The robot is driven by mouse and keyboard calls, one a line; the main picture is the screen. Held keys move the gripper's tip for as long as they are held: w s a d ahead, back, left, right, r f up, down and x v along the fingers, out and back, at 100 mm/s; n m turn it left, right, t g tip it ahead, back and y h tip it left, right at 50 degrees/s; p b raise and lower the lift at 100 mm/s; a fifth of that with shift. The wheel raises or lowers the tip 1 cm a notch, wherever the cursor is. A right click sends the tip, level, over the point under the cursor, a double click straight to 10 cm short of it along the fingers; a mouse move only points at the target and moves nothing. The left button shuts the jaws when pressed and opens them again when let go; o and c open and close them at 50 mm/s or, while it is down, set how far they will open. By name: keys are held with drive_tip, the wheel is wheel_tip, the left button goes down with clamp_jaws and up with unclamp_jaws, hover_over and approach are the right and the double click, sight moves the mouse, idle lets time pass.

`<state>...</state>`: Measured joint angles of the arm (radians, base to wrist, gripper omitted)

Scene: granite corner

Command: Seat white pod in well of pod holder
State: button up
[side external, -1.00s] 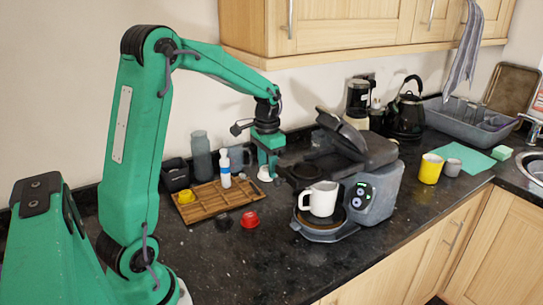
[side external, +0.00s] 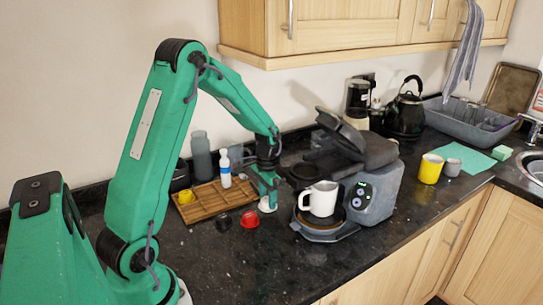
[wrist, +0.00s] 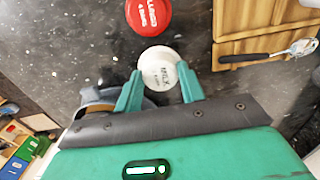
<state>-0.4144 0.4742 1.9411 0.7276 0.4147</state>
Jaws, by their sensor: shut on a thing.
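The white pod (side external: 264,206) is between the fingers of my gripper (side external: 268,196), low over the counter left of the coffee machine. In the wrist view the pod's round lettered lid (wrist: 158,66) faces the camera, with a green finger on each side; my gripper (wrist: 160,78) is shut on it. I cannot tell whether the pod touches the counter. The pod holder (side external: 302,174) appears as a dark round-ended part jutting from the machine, above and right of my gripper. Its well is not clearly visible.
A red pod (side external: 250,219) and a black pod (side external: 224,222) stand close by on the left. A wooden tray (side external: 212,206) with a white bottle (side external: 225,170) lies behind them. A white mug (side external: 320,198) stands on the machine's base. The front counter is clear.

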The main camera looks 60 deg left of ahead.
drive_tip(key=shift+f, duration=1.5)
drive_tip(key=o, duration=0.9)
drive_tip(key=shift+f, duration=0.15)
drive_tip(key=shift+o, duration=0.2)
wheel_tip(320, 180, up, 12)
drive_tip(key=shift+r, duration=0.2)
drive_tip(key=shift+o, duration=0.7)
